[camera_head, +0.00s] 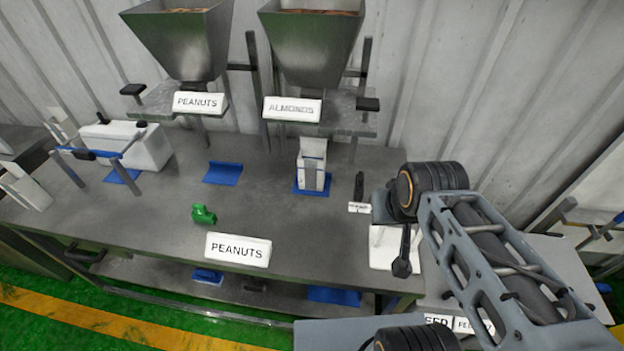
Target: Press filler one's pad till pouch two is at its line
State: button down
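Two grey metal hoppers stand at the back of the bench. The left filler (185,45) carries a PEANUTS label (198,103), and the right filler (312,45) an ALMONDS label (292,109). A black pad (133,90) sits beside the left filler and another black pad (367,104) beside the right one. A white pouch (313,160) stands upright under the almonds filler; its line and fill level are too small to read. My gripper (402,264) hangs low at the bench's right end, apart from both pads and the pouch; its fingers are not clear.
A blue mat (222,173) under the peanuts filler is bare. A green object (203,214) lies mid-bench behind a front PEANUTS sign (238,250). A white machine with a blue handle (130,146) stands at left. A white block (393,246) is near my gripper. The bench's middle is mostly clear.

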aim_at(365, 104)
jog(key=k, duration=1)
jog(key=u, duration=1.15)
jog(key=i, duration=0.8)
jog(key=z, duration=1.55)
jog(key=i, duration=0.5)
